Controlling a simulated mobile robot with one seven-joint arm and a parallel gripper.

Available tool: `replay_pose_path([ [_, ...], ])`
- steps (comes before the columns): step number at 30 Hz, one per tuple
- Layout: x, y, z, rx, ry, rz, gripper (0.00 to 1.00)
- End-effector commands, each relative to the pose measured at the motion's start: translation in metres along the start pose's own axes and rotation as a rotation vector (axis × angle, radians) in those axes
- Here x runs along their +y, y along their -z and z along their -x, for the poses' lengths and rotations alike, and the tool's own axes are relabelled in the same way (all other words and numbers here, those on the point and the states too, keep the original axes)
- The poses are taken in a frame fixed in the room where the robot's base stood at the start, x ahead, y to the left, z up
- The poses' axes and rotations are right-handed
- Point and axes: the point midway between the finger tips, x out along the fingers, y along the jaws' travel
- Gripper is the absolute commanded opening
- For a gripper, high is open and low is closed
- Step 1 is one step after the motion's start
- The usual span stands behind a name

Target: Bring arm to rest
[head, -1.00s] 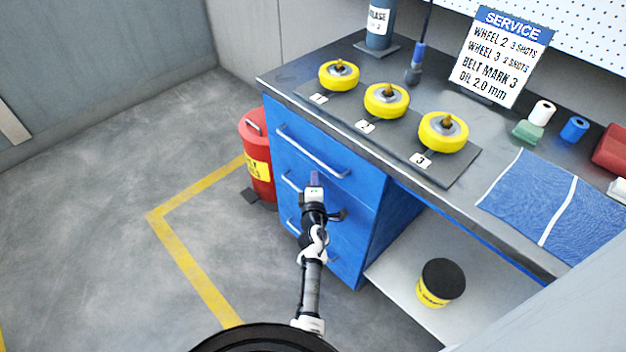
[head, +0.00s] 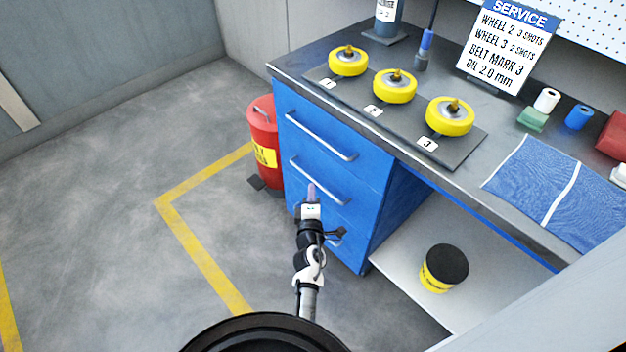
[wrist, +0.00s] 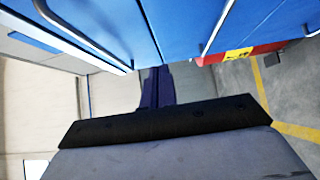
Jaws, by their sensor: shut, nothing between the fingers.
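My arm reaches up from the bottom of the head view. My gripper (head: 311,190) is in front of the blue drawer cabinet (head: 325,175), below the worktop. Its fingers look closed together with nothing between them. In the wrist view the dark fingers (wrist: 157,88) point toward the cabinet area, with blue drawer fronts (wrist: 190,20) and their handles close by. From these views I cannot tell how far the fingers are from the drawers.
The workbench holds three yellow wheels (head: 395,86), a service sign (head: 508,45) and a blue mat (head: 545,185). A red bin (head: 264,140) stands left of the cabinet. A black-lidded tub (head: 444,268) sits on the lower shelf. The floor at left is clear.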

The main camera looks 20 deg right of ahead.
Motion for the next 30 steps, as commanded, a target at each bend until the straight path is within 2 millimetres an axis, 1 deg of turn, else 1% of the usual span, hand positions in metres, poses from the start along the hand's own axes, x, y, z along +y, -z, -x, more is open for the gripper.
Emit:
replay_pose_path([
  [1,-0.001,0.0,0.006,0.001,0.0,0.0,0.0],
  [4,-0.001,0.0,0.012,0.0,0.0,0.0,0.0],
  [13,0.0,0.0,0.015,0.0,-0.001,0.0,0.0],
  [15,0.006,0.006,0.012,0.012,-0.013,-0.01,0.0],
  [17,0.018,0.019,0.007,0.036,-0.036,-0.031,0.0],
  [20,0.056,0.058,-0.004,0.109,-0.102,-0.103,0.0],
  [21,0.076,0.077,-0.007,0.149,-0.135,-0.141,0.0],
  [23,0.108,0.111,-0.009,0.217,-0.184,-0.209,0.0],
  [24,0.13,0.133,-0.009,0.264,-0.216,-0.257,0.0],
  [26,0.162,0.167,-0.004,0.338,-0.259,-0.329,0.0],
  [27,0.184,0.188,0.001,0.388,-0.285,-0.38,0.0],
  [29,0.216,0.22,0.012,0.468,-0.32,-0.455,0.0],
  [30,0.238,0.24,0.021,0.522,-0.343,-0.507,0.0],
])
